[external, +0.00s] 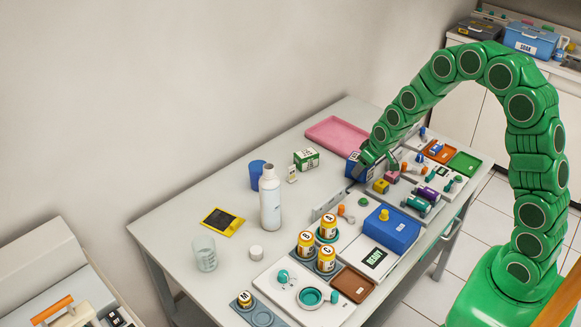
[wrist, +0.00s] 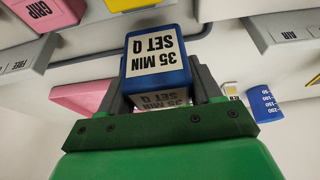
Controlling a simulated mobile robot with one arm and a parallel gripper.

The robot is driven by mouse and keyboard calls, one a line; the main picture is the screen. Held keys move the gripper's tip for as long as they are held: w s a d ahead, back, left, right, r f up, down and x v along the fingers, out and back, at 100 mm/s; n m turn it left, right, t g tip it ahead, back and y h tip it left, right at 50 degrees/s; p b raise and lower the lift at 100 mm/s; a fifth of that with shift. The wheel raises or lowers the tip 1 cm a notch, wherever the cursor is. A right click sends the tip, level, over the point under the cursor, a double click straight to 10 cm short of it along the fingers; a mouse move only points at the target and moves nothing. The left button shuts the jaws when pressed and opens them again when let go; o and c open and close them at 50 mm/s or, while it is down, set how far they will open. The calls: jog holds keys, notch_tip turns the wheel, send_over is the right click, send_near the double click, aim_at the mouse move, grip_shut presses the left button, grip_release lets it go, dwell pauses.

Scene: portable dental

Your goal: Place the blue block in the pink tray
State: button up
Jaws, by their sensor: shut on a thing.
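The blue block (external: 353,168) has a white label and sits at the end of my arm, over the far middle of the table. In the wrist view the blue block (wrist: 158,62) is between both fingers, its label reading "35 MIN SET Q" upside down. My gripper (external: 360,167) is shut on it; the fingers also show in the wrist view (wrist: 160,88). I cannot tell how high the block is above the table. The pink tray (external: 337,135) is empty and lies just beyond my gripper at the far edge. Part of the pink tray (wrist: 82,97) shows left of the fingers.
A green-and-white box (external: 306,159), a white bottle (external: 270,200) and a blue cup (external: 256,174) stand left of my gripper. Coloured blocks and small parts crowd the right side. An orange tray (external: 439,151) and a green tray (external: 464,163) lie there too.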

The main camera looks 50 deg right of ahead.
jog(key=s+r, duration=0.1)
jog(key=r, duration=0.1)
jog(key=s+r, duration=0.1)
jog(key=s, duration=0.1)
jog(key=s+r, duration=0.2)
jog(key=shift+a+r, duration=0.3)
jog(key=shift+a, duration=0.05)
jog(key=s+r, duration=0.3)
jog(key=s, duration=0.4)
notch_tip(320, 180, up, 2)
send_over(370, 168)
jog(key=w+d, duration=0.4)
jog(key=d, duration=0.1)
jog(key=w+d, duration=0.9)
jog(key=w, duration=0.3)
jog(key=shift+w+d+f, duration=0.65)
jog(key=shift+w+f, duration=0.95)
jog(key=shift+w, duration=0.55)
jog(key=shift+w+d+f, duration=0.6)
jog(key=shift+w+f, duration=1.05)
jog(key=shift+w, duration=0.5)
jog(key=shift+w+d+f, duration=0.65)
jog(key=shift+w+f, duration=0.95)
jog(key=shift+w, duration=0.55)
jog(key=shift+f, duration=0.1)
